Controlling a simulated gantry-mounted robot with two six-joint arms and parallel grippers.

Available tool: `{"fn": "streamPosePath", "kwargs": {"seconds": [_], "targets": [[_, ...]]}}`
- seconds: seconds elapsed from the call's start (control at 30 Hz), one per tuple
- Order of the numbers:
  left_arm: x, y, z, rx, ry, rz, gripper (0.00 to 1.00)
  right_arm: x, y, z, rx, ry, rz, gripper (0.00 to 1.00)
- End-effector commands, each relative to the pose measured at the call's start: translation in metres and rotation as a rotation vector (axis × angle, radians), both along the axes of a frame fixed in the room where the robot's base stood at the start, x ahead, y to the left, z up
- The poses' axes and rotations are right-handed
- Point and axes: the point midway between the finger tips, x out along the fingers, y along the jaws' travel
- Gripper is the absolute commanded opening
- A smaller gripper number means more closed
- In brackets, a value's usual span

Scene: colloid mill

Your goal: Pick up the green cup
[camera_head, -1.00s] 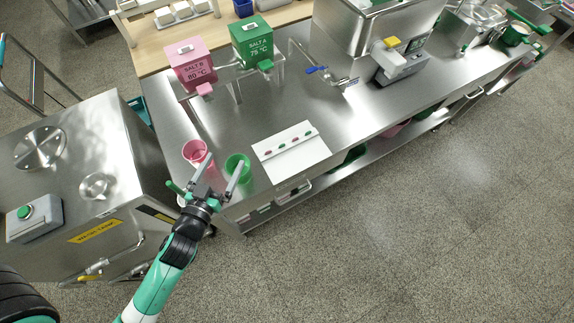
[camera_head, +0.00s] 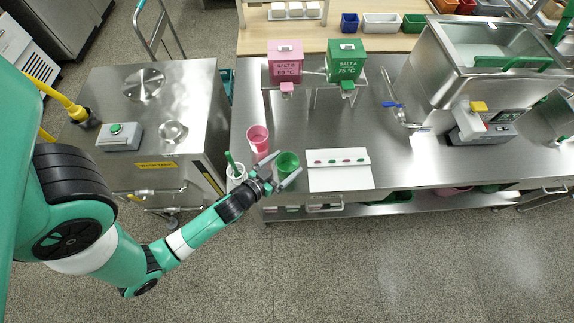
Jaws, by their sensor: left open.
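The green cup (camera_head: 288,163) stands upright on the steel table near its front edge. My left gripper (camera_head: 284,170) is open at the cup, with one finger behind on its left and the other in front at its right. I cannot tell whether the fingers touch it. A pink cup (camera_head: 258,139) stands just behind and left. A white cup (camera_head: 236,173) with a green stick in it is left of the gripper. My right gripper is not in view.
A white board (camera_head: 340,180) with small pink and green pieces lies right of the green cup. Pink (camera_head: 286,62) and green (camera_head: 346,60) salt dispensers stand behind. A steel water tank (camera_head: 205,110) is at left. A steel machine (camera_head: 440,75) stands at right.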

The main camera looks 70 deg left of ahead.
Motion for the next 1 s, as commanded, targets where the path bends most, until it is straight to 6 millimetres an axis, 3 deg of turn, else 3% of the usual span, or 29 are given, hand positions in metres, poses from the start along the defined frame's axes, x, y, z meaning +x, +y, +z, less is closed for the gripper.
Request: {"fn": "streamPosePath", "kwargs": {"seconds": [0.1,0.2,0.47,0.87,1.0], "targets": [[0.02,0.012,0.002,0.001,-0.003,0.001,1.0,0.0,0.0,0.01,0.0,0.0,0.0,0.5],[0.031,0.018,-0.006,0.0,-0.001,0.001,1.0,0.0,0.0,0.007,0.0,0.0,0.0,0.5],[0.035,0.02,-0.008,0.0,-0.001,0.0,1.0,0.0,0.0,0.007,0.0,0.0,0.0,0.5],[0.035,0.02,-0.007,0.0,-0.001,0.0,0.3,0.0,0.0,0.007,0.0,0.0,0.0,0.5],[0.035,0.02,-0.007,0.001,-0.002,0.0,0.27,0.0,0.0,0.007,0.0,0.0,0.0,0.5]]}}
